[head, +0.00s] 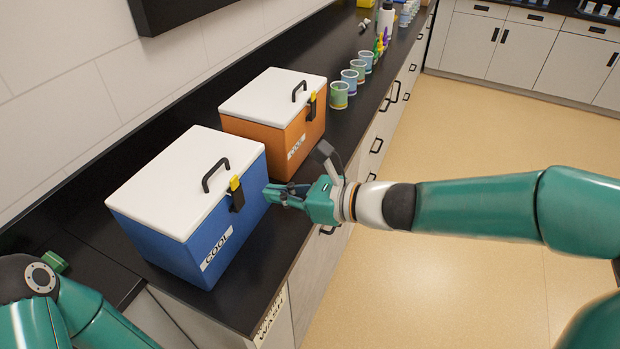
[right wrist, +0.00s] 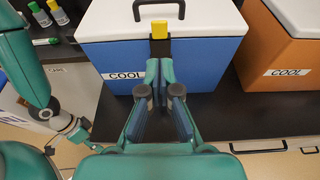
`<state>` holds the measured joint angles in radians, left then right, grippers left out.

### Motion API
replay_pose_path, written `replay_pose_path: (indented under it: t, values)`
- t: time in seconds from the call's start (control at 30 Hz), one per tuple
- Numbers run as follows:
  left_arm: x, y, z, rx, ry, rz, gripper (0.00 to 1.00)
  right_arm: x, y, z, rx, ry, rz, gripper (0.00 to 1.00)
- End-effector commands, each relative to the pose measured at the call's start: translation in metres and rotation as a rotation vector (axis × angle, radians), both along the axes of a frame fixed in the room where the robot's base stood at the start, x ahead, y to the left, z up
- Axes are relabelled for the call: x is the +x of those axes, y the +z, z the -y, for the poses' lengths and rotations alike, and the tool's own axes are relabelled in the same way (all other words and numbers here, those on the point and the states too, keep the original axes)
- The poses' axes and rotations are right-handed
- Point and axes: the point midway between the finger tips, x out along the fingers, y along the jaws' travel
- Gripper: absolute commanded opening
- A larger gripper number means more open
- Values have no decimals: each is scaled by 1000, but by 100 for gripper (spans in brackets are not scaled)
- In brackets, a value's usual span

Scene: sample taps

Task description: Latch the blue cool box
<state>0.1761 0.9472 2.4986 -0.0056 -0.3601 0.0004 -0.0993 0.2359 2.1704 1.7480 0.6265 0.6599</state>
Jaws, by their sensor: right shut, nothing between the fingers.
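The blue cool box (head: 185,247) stands on the black counter, its white lid (head: 185,175) lying flat on top with a black handle. On its front is a black latch (head: 238,200) with a yellow tab (head: 235,184) at the lid's edge; I cannot tell whether it is fastened. My right gripper (head: 270,192) is shut and empty, just in front of the latch. In the right wrist view its fingertips (right wrist: 160,72) are below the yellow tab (right wrist: 159,28); contact is unclear. My left gripper (right wrist: 82,131) shows small in the right wrist view, its fingers unclear.
An orange box (head: 265,132) with a white lid and a similar latch stands just beyond the blue one. Several cups (head: 339,95) stand farther along the counter. Green- and yellow-capped bottles (right wrist: 40,13) are left of the blue box. The floor (head: 470,130) at right is clear.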

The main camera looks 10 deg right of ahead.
Motion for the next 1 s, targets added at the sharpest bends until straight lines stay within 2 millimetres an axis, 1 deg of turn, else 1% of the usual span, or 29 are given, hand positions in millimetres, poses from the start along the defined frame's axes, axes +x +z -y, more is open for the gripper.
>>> replay_pose_path:
  t: [0.03,0.1,0.3,0.4,0.6,1.0]
  values:
    - [0,3,0,0,0,0,35,-4,15,8,1,-4,12,0]
    - [0,5,0,0,0,0,35,-10,26,17,1,-2,13,0]
    - [0,11,0,0,1,1,35,-27,53,38,1,0,9,0]
    - [0,12,0,0,1,1,35,-32,61,45,2,-1,8,0]
    - [0,13,0,0,1,1,35,-37,68,51,1,3,5,0]
    - [0,13,0,0,1,0,35,-37,67,51,1,3,5,0]
